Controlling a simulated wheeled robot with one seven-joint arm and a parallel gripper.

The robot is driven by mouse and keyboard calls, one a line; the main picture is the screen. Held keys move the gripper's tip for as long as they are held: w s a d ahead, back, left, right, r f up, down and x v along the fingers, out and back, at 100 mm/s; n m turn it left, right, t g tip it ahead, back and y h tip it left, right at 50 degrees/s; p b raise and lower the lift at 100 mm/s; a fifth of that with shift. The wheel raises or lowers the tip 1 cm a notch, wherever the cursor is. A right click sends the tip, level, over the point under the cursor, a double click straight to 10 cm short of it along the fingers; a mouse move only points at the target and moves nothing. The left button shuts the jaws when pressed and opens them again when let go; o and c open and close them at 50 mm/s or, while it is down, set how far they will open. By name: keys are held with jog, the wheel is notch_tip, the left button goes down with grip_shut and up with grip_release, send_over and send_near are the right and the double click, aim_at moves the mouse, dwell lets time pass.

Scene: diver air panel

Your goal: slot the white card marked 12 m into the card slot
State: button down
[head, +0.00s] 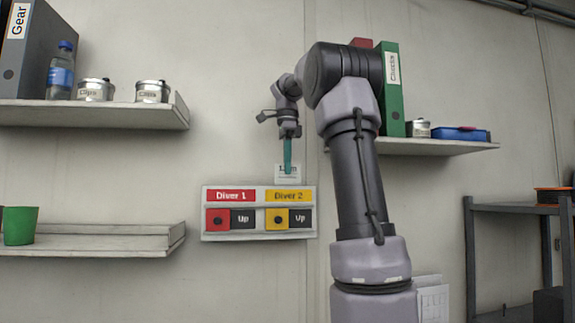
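The white card (281,178) is upright at the top edge of the diver panel (259,211), above the yellow Diver 2 label (289,196). Its print is partly covered, so only a "1" and an "m" show. My gripper (288,169) points down in front of the card, with its teal fingers seen as one narrow strip over the card's middle. It appears shut on the card. The card's lower edge is at or just above the panel top; I cannot tell whether they touch. No card slot opening can be made out.
The panel has a red Diver 1 label (231,196) and "Up" tiles below. Left shelves hold a bottle (61,72), tins and a green cup (20,226). A right shelf (450,146) holds a green binder (391,90) and a blue box. Wall around the panel is bare.

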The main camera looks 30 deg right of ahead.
jog(key=shift+f, duration=1.1)
dwell(0.8)
jog(key=c, duration=1)
grip_release()
jog(key=shift+r, duration=0.1)
notch_tip(320, 180, up, 10)
jog(key=shift+r, duration=0.25)
